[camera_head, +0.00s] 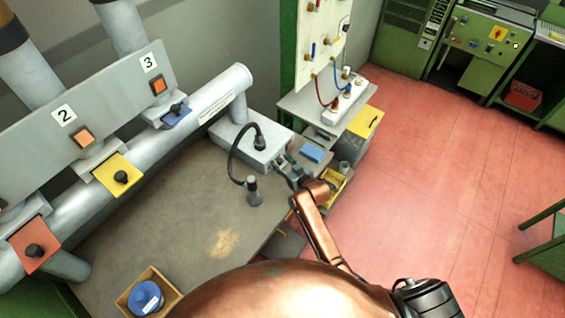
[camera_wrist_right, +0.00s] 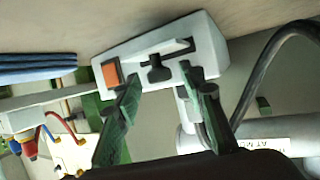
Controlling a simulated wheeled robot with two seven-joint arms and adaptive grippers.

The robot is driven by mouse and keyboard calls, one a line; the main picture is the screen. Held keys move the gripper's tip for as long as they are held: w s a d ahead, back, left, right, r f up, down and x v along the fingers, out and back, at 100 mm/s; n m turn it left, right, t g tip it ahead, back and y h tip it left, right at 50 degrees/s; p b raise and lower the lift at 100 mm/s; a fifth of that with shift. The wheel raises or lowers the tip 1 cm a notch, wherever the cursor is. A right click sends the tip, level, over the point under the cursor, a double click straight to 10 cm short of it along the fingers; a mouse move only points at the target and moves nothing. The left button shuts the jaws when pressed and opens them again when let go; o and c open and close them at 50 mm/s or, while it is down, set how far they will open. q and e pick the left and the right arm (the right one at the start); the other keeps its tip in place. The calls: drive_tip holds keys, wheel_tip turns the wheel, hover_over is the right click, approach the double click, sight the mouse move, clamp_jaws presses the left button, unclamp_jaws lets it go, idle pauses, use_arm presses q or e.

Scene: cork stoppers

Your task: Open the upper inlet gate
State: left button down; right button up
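My right gripper (camera_head: 285,166) is at the right end of a pale grey box (camera_head: 247,146) on the bench. In the right wrist view the gripper (camera_wrist_right: 160,77) is open. A black knob (camera_wrist_right: 158,73) in a slot on the box face shows between its fingertips. I cannot tell whether the fingers touch it. An orange button (camera_wrist_right: 111,73) sits beside the slot. Blue (camera_head: 177,117), yellow (camera_head: 118,175) and red (camera_head: 34,243) gate plates with black knobs sit along the large pipe. No label reads as upper inlet gate. My left gripper is not in view.
A black hose (camera_head: 232,160) arches from the box to a grey fitting (camera_head: 253,192) on the bench. A blue pad (camera_head: 312,152) and a yellow bin (camera_head: 332,188) are close to the right gripper. A wooden box (camera_head: 172,303) stands at the front. The bench middle is clear.

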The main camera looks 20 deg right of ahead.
drive_tip(key=shift+c, duration=0.4)
clamp_jaws()
